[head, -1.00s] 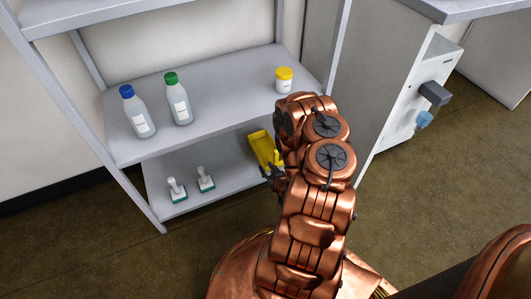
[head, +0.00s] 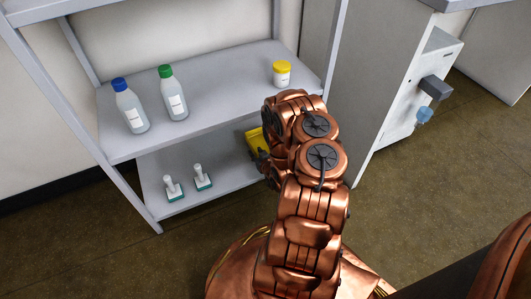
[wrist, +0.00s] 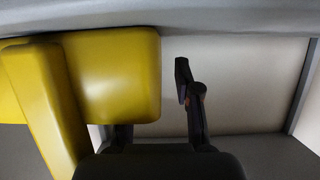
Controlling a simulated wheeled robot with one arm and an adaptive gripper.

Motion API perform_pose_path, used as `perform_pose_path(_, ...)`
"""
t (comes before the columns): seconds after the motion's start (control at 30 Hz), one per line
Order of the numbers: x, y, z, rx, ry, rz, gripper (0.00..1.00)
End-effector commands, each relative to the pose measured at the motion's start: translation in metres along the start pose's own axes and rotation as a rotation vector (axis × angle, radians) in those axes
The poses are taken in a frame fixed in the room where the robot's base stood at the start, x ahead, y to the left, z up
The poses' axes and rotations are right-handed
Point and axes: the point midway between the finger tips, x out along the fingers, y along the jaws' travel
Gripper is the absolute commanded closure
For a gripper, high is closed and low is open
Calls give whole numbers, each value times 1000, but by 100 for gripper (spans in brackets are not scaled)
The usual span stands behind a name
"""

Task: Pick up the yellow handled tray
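The yellow handled tray (head: 253,138) is on the lower shelf, at its right end. In the head view my arm hides much of it. In the wrist view its large yellow body and a rounded yellow part (wrist: 112,75) fill the left side, very close to the camera. My gripper (head: 263,160) is at the near side of the tray. In the wrist view its right finger (wrist: 188,95) stands apart from the yellow part with a clear gap. The left finger's tip is hidden behind the yellow part. The gripper looks open.
The upper shelf (head: 205,95) close above holds a blue-capped bottle (head: 130,108), a green-capped bottle (head: 172,95) and a yellow-lidded jar (head: 282,74). Two white-handled items (head: 202,178) stand left on the lower shelf. A grey cabinet (head: 375,90) is at the right.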

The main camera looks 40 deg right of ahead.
Motion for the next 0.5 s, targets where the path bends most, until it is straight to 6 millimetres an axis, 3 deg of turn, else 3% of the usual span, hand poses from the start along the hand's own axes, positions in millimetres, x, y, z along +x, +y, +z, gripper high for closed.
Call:
perform_pose_path(0.1, 10, 0, 1, 1, 0, 0, 68)
perform_pose_path(0.33, 10, 0, 0, 1, -1, 0, 69)
perform_pose_path(0.5, 10, 0, 0, 1, -1, 0, 86)
